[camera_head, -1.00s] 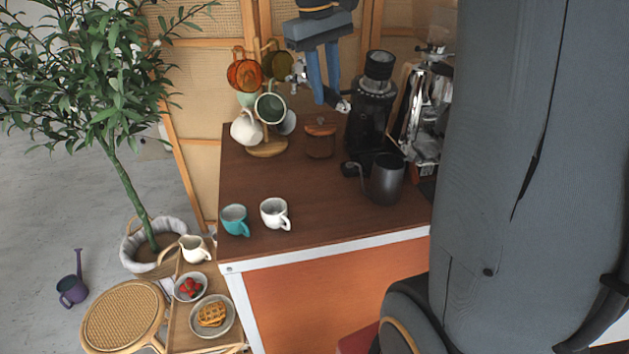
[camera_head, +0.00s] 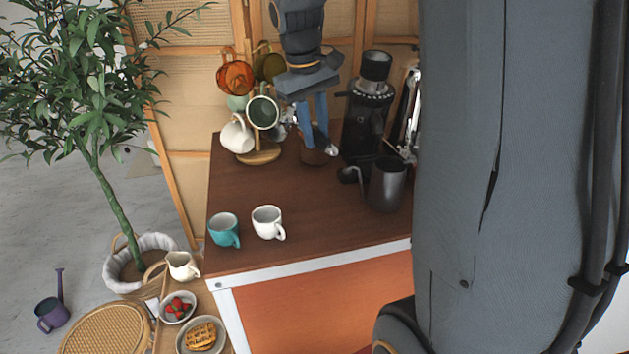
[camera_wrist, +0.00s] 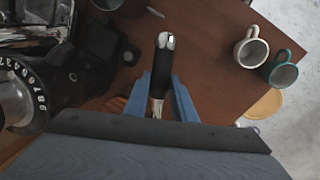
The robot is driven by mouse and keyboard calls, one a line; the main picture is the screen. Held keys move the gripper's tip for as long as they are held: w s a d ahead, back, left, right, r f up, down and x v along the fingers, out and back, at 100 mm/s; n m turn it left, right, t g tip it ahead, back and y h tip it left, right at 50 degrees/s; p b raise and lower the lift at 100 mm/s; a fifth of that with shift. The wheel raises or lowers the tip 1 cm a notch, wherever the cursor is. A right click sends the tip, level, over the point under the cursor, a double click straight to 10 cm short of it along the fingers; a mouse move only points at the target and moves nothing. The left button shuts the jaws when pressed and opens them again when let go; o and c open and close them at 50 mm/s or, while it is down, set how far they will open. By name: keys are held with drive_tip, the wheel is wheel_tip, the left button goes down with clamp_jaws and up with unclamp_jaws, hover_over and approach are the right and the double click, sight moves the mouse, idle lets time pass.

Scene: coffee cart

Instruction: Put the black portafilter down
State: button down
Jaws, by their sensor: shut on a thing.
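The black portafilter (camera_wrist: 162,68) is between the blue fingers of my gripper (camera_wrist: 173,100) in the wrist view. Its black handle points away from the wrist, with bright metal at the far end and below. In the head view my gripper (camera_head: 315,132) points down over the back of the brown counter (camera_head: 310,210), left of the grinder. The fingers hide most of the portafilter there; only bright metal bits show beside them. I cannot tell whether it touches the counter.
A black grinder (camera_head: 367,115) and a dark pitcher (camera_head: 387,185) stand to the right. A mug tree (camera_head: 258,155) with several mugs is to the left. Teal (camera_head: 224,230) and white (camera_head: 268,222) cups stand near the front. The counter's middle is clear. The gripper partly hides a brown jar.

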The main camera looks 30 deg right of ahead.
wheel_tip(320, 180, down, 13)
drive_tip(key=shift+p, duration=1)
drive_tip(key=shift+f, duration=0.1)
drive_tip(key=c, duration=1.5)
unclamp_jaws()
drive_tip(key=shift+s+a+r+b, duration=0.1)
drive_tip(key=shift+a+r+b, duration=0.3)
drive_tip(key=shift+r, duration=1.6)
drive_tip(key=shift+s+a+r+b, duration=0.1)
drive_tip(key=shift+a+r+b, duration=0.25)
drive_tip(key=shift+r, duration=1.65)
drive_tip(key=shift+a+r+b, duration=0.3)
drive_tip(key=shift+r+b, duration=0.1)
drive_tip(key=shift+r, duration=1.6)
